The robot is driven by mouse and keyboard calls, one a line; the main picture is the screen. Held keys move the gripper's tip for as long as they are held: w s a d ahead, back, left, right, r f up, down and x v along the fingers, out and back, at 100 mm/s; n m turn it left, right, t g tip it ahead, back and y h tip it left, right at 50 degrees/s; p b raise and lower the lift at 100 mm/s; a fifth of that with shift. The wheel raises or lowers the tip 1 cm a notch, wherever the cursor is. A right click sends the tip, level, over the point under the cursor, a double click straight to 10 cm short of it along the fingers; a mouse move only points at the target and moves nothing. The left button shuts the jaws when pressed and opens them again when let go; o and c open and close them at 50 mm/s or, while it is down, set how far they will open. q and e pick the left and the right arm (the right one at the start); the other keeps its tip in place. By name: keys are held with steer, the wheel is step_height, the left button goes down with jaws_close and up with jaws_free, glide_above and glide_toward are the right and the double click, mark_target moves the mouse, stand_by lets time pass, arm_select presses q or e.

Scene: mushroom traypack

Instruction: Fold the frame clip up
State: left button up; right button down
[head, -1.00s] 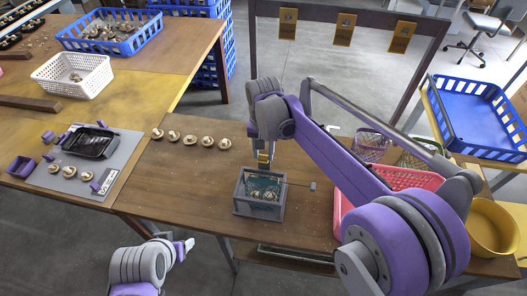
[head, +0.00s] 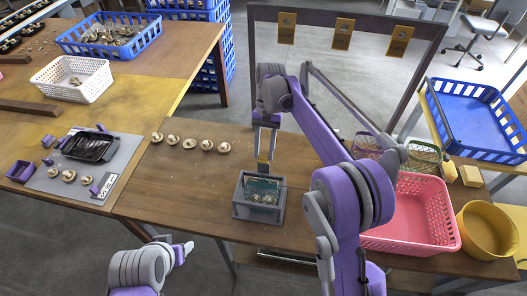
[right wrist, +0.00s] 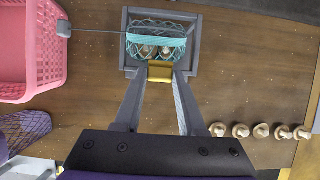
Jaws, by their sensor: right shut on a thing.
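The grey frame (head: 258,213) stands on the brown table, with a teal net and mushrooms inside. The right wrist view shows the frame (right wrist: 128,50) from above, with the teal net (right wrist: 152,28) around two pale mushrooms. My right gripper (head: 263,160) points down at the frame's back edge. In the right wrist view my right gripper (right wrist: 160,78) is shut on the yellow clip (right wrist: 160,72), at the frame's near edge there. A thin rod with a grey end tab (right wrist: 64,28) sticks out sideways from the frame. My left gripper (head: 186,248) is off the table's front edge; its jaws are unclear.
A row of mushrooms (head: 190,143) lies left of the frame. A pink basket (head: 425,210) and yellow bowl (head: 488,230) stand at right. A grey mat (head: 50,188) with a black tray (head: 88,147) lies at left. Table around the frame is mostly clear.

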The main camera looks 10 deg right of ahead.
arm_select(q)
steer(key=shift+r, duration=0.25)
arm_select(e)
steer(key=shift+w+d+g+y, duration=0.1)
steer(key=shift+w+g+y, duration=0.25)
steer(key=shift+g, duration=0.55)
steer(key=shift+f, duration=0.1)
steer(key=shift+c, duration=2.4)
jaws_free()
